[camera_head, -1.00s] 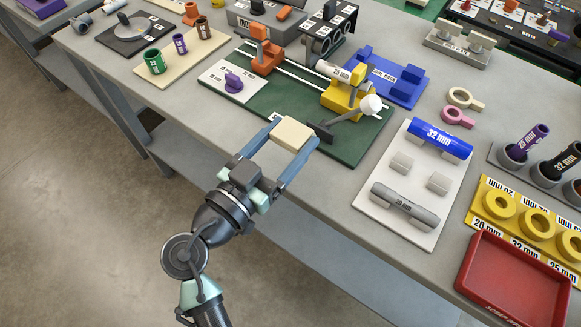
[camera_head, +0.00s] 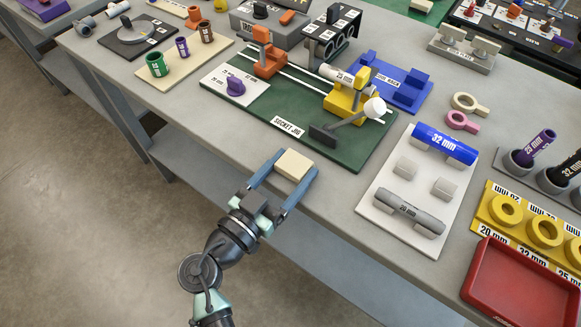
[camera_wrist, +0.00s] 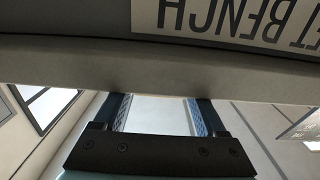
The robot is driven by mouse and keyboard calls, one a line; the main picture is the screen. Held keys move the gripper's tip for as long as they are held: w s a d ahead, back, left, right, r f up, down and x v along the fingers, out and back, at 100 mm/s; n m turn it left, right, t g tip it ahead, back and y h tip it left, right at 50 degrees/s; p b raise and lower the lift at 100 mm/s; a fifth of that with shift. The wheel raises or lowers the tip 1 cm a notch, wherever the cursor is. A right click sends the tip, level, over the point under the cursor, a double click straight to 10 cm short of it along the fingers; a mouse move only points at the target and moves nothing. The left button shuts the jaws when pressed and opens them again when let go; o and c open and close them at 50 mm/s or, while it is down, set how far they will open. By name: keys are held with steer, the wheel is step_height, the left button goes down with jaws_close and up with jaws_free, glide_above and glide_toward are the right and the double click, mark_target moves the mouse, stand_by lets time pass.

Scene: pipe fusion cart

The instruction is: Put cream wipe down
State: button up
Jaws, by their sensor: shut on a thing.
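My gripper (camera_head: 297,163) is shut on the cream wipe (camera_head: 294,166), a small pale block between its two blue fingers. In the head view the wipe shows against the grey bench top near its front edge, just in front of the green socket jig board (camera_head: 290,132). I cannot tell whether the wipe touches the bench or is held above it. In the wrist view the gripper's fingers (camera_wrist: 160,112) show with a pale area between them, and the wipe's outline is not clear there.
The socket jig carries a yellow clamp (camera_head: 345,103) and a dark-footed lever (camera_head: 325,134). A white board (camera_head: 378,205) with blue and grey pipes lies to the right. A red tray (camera_head: 515,285) stands at lower right. The grey bench front strip (camera_head: 215,128) is bare left of the wipe.

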steer(key=o, duration=1.4)
